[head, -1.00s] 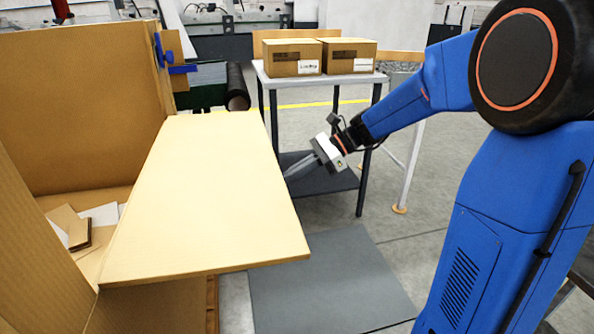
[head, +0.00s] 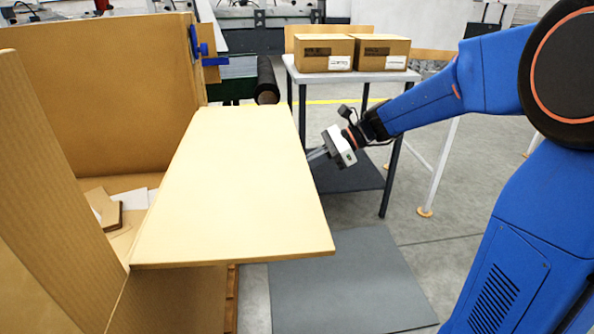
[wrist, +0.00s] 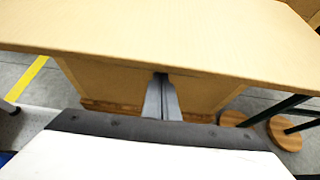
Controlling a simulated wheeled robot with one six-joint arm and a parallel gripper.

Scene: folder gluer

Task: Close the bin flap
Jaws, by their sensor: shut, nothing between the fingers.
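The bin flap (head: 240,190) is a tan cardboard panel that sticks out from the right side of the large cardboard bin (head: 110,95), so the bin is open. My gripper (head: 316,156) is at the flap's right edge in the head view; its fingertips are partly hidden by the flap there. In the wrist view the flap (wrist: 180,38) spans the upper part, and the shut, empty fingers (wrist: 161,80) point under it toward the bin's side wall (wrist: 205,92). I cannot tell whether they touch the flap.
Flat cardboard and paper pieces (head: 108,208) lie in the bin. A table (head: 350,76) with two cartons (head: 325,52) stands behind my gripper. A grey mat (head: 350,285) lies on the floor right of the bin, with clear floor around it.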

